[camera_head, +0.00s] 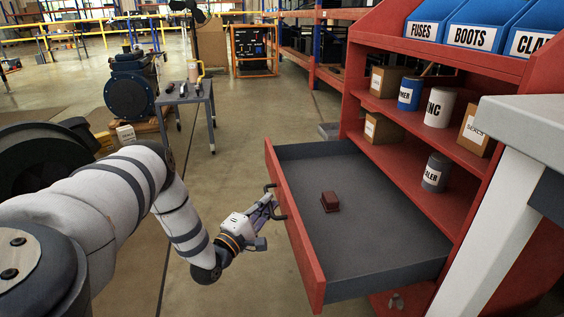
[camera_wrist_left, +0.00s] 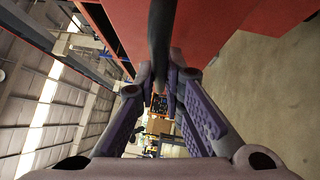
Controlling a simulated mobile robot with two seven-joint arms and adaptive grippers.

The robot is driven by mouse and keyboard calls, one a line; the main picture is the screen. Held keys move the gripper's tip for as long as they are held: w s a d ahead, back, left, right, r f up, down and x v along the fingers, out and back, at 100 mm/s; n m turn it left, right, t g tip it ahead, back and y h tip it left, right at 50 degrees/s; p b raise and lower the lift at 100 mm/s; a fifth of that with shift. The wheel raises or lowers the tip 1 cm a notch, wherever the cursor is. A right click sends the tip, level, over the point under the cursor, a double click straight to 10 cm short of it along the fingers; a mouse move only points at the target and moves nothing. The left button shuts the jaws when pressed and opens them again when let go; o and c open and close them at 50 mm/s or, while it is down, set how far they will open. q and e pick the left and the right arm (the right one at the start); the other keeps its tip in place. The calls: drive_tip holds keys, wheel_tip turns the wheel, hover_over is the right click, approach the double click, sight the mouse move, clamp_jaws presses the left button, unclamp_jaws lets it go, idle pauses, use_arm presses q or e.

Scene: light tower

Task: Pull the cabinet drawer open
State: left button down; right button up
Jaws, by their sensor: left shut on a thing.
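The red cabinet's drawer (camera_head: 375,235) stands well out from the cabinet (camera_head: 420,150), with its grey interior in view. A small brown block (camera_head: 330,202) lies inside it. My left gripper (camera_head: 275,203) is at the outer face of the red drawer front (camera_head: 291,220), shut on the dark bar handle (camera_head: 278,215). In the left wrist view the handle (camera_wrist_left: 160,40) runs between the two fingers (camera_wrist_left: 161,85), with the red drawer front (camera_wrist_left: 225,25) beside it. The fingertips are partly hidden by the handle. My right gripper is not in view.
Shelves above the drawer hold cans, boxes and blue bins (camera_head: 474,30). A pale table or panel (camera_head: 510,170) stands at the right, close to the drawer. A small grey cart (camera_head: 190,98) and a motor (camera_head: 130,88) stand at the back left. The floor before the drawer is clear.

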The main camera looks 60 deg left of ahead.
use_arm(q)
drive_tip(key=shift+s+a, duration=0.25)
drive_tip(key=shift+s, duration=0.5)
drive_tip(key=c, duration=1.7)
unclamp_jaws()
drive_tip(key=v, duration=1.2)
